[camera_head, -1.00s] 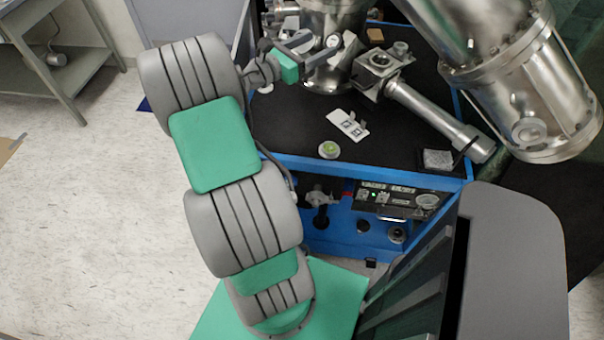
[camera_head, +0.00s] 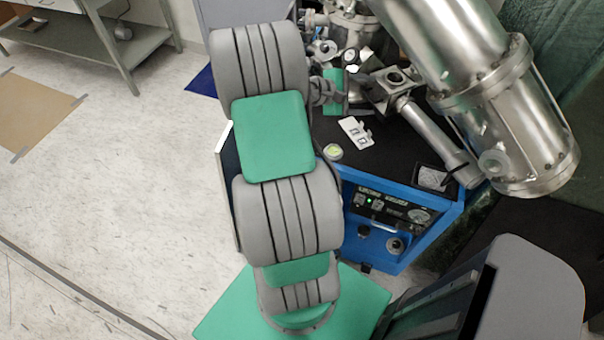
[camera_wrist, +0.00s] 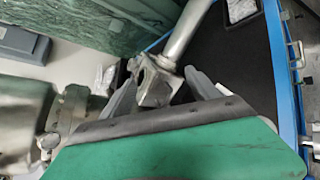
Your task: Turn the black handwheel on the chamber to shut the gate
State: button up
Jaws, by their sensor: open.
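The metal chamber (camera_head: 352,22) stands at the top of the head view, partly cut off and partly behind my arm. A metal valve block (camera_head: 394,80) with a square flange and a round opening sits beside it, joined to a long tube. I cannot clearly make out the black handwheel; my gripper may hide it. My gripper (camera_head: 362,92) is just left of the valve block in the head view. In the wrist view, my gripper (camera_wrist: 160,78) has its two grey fingers spread, with the valve block (camera_wrist: 150,85) seen between and beyond them. Contact cannot be told.
A large steel cylinder (camera_head: 480,80) hangs over the right side. The blue cart (camera_head: 415,235) has a dark top bearing a white card (camera_head: 355,131) and a small round dish (camera_head: 333,152). The left floor is open.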

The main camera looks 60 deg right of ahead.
jog(key=w+a+f+m+y, duration=0.1)
jog(key=a+f, duration=0.1)
jog(key=f, duration=0.1)
jog(key=w+a+f+m+t+y+b, duration=0.1)
jog(key=a+f+m, duration=0.1)
jog(key=a+f, duration=0.1)
jog(key=w+a+f+m+t+y+b, duration=0.1)
jog(key=a+f+m+y, duration=0.1)
jog(key=a+f, duration=0.1)
jog(key=shift+w+a+f, duration=0.1)
jog(key=shift+a+f, duration=0.15)
jog(key=shift+f, duration=0.55)
jog(key=w+a+f+m+t+y+b, duration=0.1)
jog(key=w+a+f+b, duration=0.1)
jog(key=a, duration=0.4)
jog(key=w+a+f+m+t+y+b, duration=0.1)
jog(key=w+a+f+m+y+b, duration=0.1)
jog(key=a+f, duration=0.3)
jog(key=shift+w+a+y+b, duration=0.3)
jog(key=shift+w+a+b, duration=0.15)
jog(key=shift+a, duration=0.3)
